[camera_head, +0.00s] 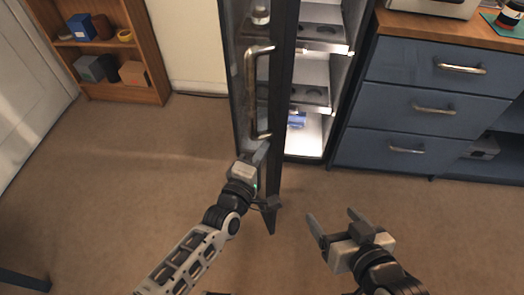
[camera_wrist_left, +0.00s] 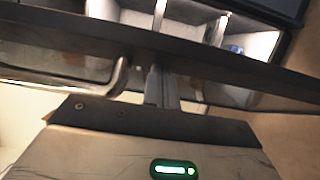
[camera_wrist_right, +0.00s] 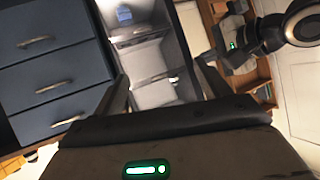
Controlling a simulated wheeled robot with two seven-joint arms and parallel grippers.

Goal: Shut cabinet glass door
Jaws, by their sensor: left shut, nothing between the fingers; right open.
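The cabinet glass door (camera_head: 283,95) stands open in the head view, swung out toward me, its dark frame seen nearly edge-on. Its metal handle (camera_head: 252,92) is on the left face. The lit cabinet (camera_head: 310,72) behind it has shelves inside. My left gripper (camera_head: 263,153) is shut and empty, its fingers at the door's left face just below the handle; I cannot tell whether they touch it. The left wrist view shows the fingers (camera_wrist_left: 160,88) beside the handle's end (camera_wrist_left: 118,78) and the door frame. My right gripper (camera_head: 332,226) is open and empty, right of the door.
Blue drawers (camera_head: 430,105) with metal handles stand right of the cabinet under a wooden countertop (camera_head: 450,27). A wooden shelf (camera_head: 122,90) with boxes stands at the back left. A blue item (camera_head: 297,118) lies low in the cabinet. The floor around the door is clear.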

